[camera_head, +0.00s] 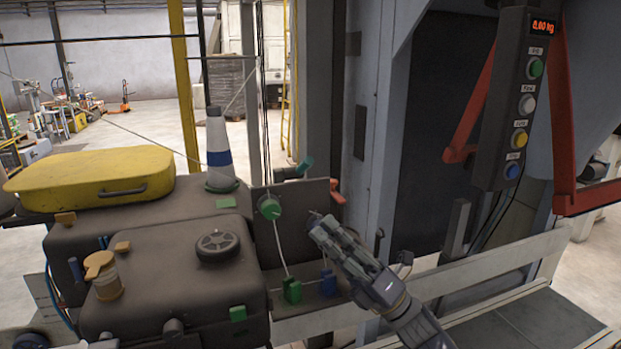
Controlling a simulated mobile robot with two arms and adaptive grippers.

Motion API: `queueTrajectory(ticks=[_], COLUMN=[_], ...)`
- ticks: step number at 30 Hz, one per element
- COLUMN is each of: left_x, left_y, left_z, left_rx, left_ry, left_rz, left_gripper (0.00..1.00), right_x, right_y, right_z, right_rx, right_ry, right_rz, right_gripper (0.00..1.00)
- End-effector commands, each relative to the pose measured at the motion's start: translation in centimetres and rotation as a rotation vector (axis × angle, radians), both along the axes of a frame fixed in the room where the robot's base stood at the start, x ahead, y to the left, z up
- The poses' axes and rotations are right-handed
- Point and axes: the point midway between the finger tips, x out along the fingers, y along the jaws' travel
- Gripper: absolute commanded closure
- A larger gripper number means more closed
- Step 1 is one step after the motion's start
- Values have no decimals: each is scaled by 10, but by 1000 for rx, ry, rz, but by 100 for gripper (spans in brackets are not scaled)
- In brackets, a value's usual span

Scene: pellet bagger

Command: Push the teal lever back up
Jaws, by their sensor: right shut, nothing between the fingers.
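A small teal lever handle (305,165) sticks up at the top edge of a dark upright panel (300,215), in the middle of the head view. My right gripper (316,221) comes in from the lower right. It is shut and empty, with its fingertips in front of the panel, below the teal handle and apart from it in the picture. The lever's lower part and pivot are hidden behind the panel. My left gripper is not in view.
A red handle (337,192) and a green round knob (269,207) flank the panel. Green (292,290) and blue (328,284) pieces sit below. A yellow case (90,178) and striped cone (218,150) stand left. A button box (518,105) hangs right.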

Motion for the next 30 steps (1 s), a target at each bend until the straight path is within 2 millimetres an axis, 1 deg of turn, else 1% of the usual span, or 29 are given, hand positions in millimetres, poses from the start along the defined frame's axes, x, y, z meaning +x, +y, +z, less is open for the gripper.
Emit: queueTrajectory(ticks=[1, 6, 7, 9, 12, 18, 30], left_x=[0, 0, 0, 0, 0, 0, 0], left_y=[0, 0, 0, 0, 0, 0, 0], left_z=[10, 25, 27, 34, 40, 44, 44], left_rx=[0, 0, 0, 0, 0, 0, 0], left_ry=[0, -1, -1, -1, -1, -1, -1], left_rz=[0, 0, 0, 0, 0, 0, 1], left_gripper=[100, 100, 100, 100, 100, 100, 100], right_x=[3, 13, 16, 23, 30, 37, 38], right_y=[9, 33, 35, 32, 33, 32, 32], right_z=[14, 38, 42, 51, 59, 65, 65], right_rx=[2, 2, 0, -1, -2, 0, -1], right_ry=[-1, -1, 0, -1, 0, 1, 3], right_rz=[2, 2, 0, -2, -1, 0, 0], right_gripper=[100, 100, 100, 100, 100, 100, 100])
